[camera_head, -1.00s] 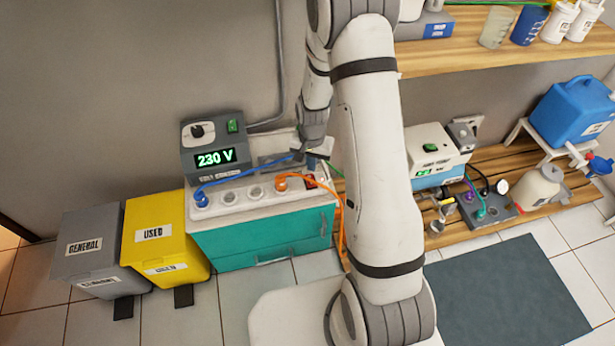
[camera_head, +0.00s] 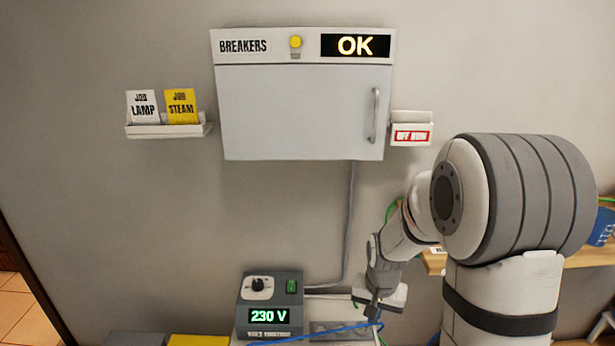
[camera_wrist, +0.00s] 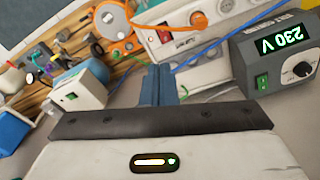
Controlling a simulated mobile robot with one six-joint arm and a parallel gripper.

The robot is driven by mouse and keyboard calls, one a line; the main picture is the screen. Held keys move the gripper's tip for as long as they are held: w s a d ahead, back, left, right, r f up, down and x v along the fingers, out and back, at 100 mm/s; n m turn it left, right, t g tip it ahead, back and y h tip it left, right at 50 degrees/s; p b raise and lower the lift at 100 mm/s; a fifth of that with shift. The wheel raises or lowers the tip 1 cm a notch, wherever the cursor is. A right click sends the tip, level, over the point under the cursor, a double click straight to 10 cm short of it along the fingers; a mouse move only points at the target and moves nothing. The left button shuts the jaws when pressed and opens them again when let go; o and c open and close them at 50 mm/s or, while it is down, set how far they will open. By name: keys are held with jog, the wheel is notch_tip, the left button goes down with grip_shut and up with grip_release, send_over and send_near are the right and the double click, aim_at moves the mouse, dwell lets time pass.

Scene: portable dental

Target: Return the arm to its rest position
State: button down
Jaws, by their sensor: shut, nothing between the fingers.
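My gripper (camera_head: 372,311) hangs at the end of my bent arm in the head view, low and right of the grey voltage unit (camera_head: 270,305) that reads 230 V. In the wrist view, my gripper's fingers (camera_wrist: 158,84) are together and hold nothing. The voltage unit (camera_wrist: 275,55) appears upside down at the right there, apart from the fingers. A blue cable (camera_head: 315,334) passes just below the gripper in the head view; I cannot tell whether they touch.
A closed breaker cabinet (camera_head: 303,112) reading OK hangs on the wall. A card holder (camera_head: 168,130) is at its left and a small box with a red label (camera_head: 411,133) at its right. A wooden shelf (camera_head: 595,257) lies behind my arm. The wall left of the voltage unit is clear.

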jog(key=s+r+n+t+p, duration=0.1)
jog(key=s+r+p, duration=0.3)
jog(key=s+r, duration=0.4)
jog(key=s+r+n+p, duration=0.3)
jog(key=s+r, duration=0.6)
jog(key=r, duration=0.7)
jog(key=shift+a+t+p, duration=0.25)
jog(key=shift+t+p, duration=0.15)
jog(key=shift+p, duration=0.1)
